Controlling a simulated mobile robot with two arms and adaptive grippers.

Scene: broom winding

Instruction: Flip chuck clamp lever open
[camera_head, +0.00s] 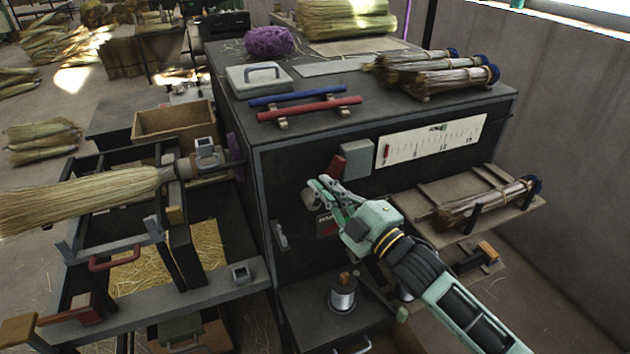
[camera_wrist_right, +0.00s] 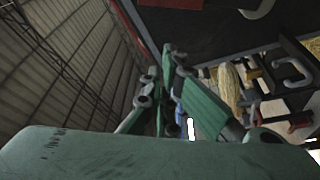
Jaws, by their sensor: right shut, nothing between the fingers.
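A straw broom (camera_head: 85,200) lies in the winding frame at the left, its narrow end at the chuck area beside the cabinet. A small grey clamp-like part (camera_head: 206,152) sits on top there; I cannot tell if it is the chuck clamp lever or how its lever stands. My right gripper (camera_head: 322,188) is shut and empty in front of the dark cabinet face, close to a round knob (camera_head: 309,198) and below a red lever-like part (camera_head: 336,166). I cannot tell if it touches the knob. In the right wrist view its fingers (camera_wrist_right: 168,50) also show close together. My left gripper is out of view.
The cabinet (camera_head: 300,165) carries blue (camera_head: 297,94) and red (camera_head: 310,108) bars and straw bundles. A side shelf (camera_head: 425,222) holds another bundle at the right. A wire spool (camera_head: 342,296) stands on the low shelf. A red handle (camera_head: 113,258) is on the winding frame.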

